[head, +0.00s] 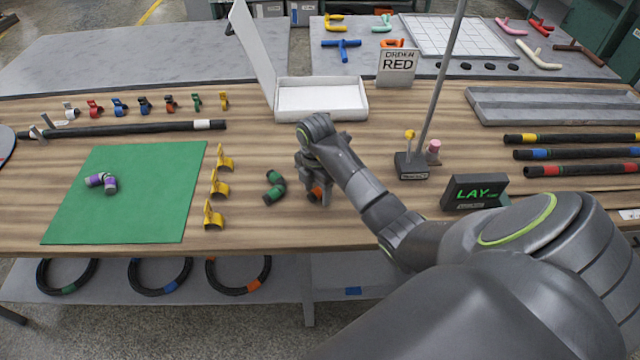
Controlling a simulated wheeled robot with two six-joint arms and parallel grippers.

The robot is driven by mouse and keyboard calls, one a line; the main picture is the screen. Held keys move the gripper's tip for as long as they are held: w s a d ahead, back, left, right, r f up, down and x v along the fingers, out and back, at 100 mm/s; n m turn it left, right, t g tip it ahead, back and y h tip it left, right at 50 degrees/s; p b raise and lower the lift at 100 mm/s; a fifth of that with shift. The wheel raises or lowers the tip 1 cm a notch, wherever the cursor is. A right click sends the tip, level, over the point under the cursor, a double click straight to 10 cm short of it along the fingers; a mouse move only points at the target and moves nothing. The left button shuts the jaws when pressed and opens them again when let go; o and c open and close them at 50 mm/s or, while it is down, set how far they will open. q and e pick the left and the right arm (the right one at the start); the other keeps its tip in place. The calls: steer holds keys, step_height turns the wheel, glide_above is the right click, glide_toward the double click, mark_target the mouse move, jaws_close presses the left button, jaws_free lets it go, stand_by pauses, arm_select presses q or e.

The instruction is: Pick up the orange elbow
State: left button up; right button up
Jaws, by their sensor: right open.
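The orange elbow (317,192) lies on the wooden table near its front middle. Only a small orange patch shows, because my right gripper covers most of it. My right gripper (314,193) points down over the elbow, with its open fingers on either side of the orange patch. I cannot tell whether the fingers touch it. My left gripper is not in view.
A green-banded elbow (274,188) lies just left of the gripper. Yellow clips (219,185) stand by the green mat (130,222), which holds a purple elbow (104,182). A pole on a dark base (411,167) and a LAY sign (474,192) stand to the right.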

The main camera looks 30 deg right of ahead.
steer(key=c, duration=1.1)
steer(key=shift+r, duration=0.1)
